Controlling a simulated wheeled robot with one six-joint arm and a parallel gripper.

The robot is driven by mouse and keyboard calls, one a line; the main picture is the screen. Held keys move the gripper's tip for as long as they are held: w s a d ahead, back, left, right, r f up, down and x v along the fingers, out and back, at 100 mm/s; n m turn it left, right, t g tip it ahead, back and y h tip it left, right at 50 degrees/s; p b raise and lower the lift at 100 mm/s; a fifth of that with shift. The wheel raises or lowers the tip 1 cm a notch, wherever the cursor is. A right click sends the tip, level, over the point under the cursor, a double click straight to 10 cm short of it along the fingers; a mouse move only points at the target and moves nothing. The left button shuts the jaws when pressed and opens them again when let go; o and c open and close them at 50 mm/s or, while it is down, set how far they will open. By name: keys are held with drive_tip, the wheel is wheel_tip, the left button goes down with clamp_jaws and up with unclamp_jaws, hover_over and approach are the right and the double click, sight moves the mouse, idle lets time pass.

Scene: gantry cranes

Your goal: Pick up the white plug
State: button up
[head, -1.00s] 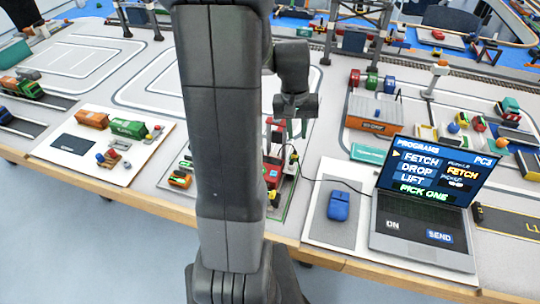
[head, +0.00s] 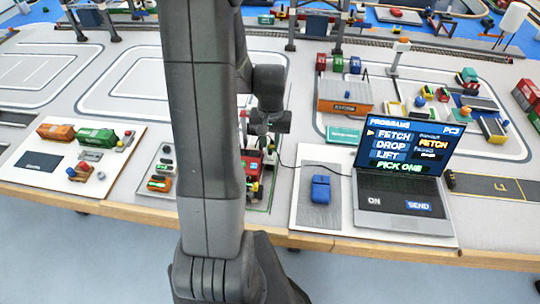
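I cannot make out a white plug in the head view. A thin dark cable (head: 313,172) runs left from the laptop (head: 398,205) toward a small red crane model (head: 257,180). The cable's left end is lost in the clutter by the crane. My gripper (head: 270,123) is at the end of my dark arm, above the table near the crane model. Its fingers are not clear, and I cannot see anything held. My arm covers a strip of the table to the left of the crane.
A blue mouse (head: 320,188) lies on a grey pad left of the laptop. An orange container building (head: 344,95) stands behind. A board with orange and green wagons (head: 97,138) is at left. The wooden front edge (head: 375,252) borders the table.

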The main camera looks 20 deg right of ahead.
sight(270, 152)
drive_tip(key=shift+f+p, duration=0.45)
drive_tip(key=shift+f, duration=1.95)
clamp_jaws()
drive_tip(key=shift+w+r, duration=0.1)
drive_tip(key=shift+r, duration=0.05)
wheel_tip(270, 152, up, 10)
drive_tip(key=shift+b, duration=0.45)
drive_tip(key=d+p, duration=0.2)
drive_tip(key=d, duration=1.5)
drive_tip(key=shift+w+d+p, duration=0.15)
drive_tip(key=shift+d+p, duration=0.15)
drive_tip(key=shift+d, duration=0.05)
